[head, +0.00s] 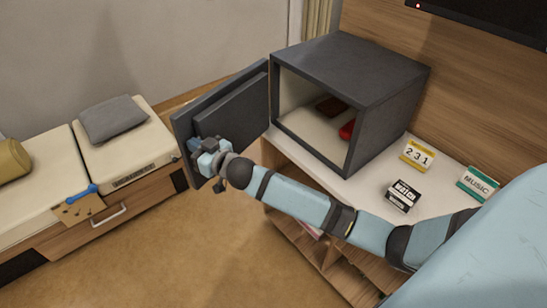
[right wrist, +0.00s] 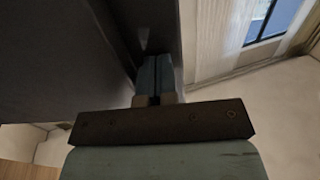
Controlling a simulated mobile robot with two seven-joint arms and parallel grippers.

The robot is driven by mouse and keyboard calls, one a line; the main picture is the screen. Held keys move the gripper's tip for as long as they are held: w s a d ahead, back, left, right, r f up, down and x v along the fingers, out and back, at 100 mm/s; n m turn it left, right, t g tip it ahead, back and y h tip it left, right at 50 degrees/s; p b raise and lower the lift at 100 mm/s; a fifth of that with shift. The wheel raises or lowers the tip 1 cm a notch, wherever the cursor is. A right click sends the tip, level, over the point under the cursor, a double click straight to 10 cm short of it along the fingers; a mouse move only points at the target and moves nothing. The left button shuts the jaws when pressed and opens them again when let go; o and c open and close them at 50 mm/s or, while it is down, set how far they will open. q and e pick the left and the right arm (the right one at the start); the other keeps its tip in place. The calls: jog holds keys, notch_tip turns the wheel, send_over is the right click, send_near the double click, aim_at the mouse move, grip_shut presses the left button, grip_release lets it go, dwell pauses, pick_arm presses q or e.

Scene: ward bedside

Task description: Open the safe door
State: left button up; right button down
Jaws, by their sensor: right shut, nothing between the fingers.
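The dark grey safe (head: 365,65) stands on a white-topped cabinet. Its door (head: 245,103) is swung wide open to the left, and the inside is exposed. A dark brown item (head: 331,106) and a red item (head: 347,130) lie inside on the light floor of the safe. My right gripper (head: 194,152) is at the outer part of the open door, close against it. Its fingers (right wrist: 155,75) are shut with nothing between them, beside the dark door panel (right wrist: 65,60) in the right wrist view. Whether they touch the door I cannot tell. My left gripper is out of view.
A yellow "231" card (head: 417,155), a black "WATCH" box (head: 403,196) and a green "MUSIC" card (head: 478,184) stand on the cabinet top (head: 372,180). The floor (head: 180,250) between is clear.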

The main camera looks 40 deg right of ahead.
jog(key=w, duration=0.1)
jog(key=w+a+m+h, duration=0.1)
jog(key=shift+w+h+b, duration=0.3)
dwell(0.4)
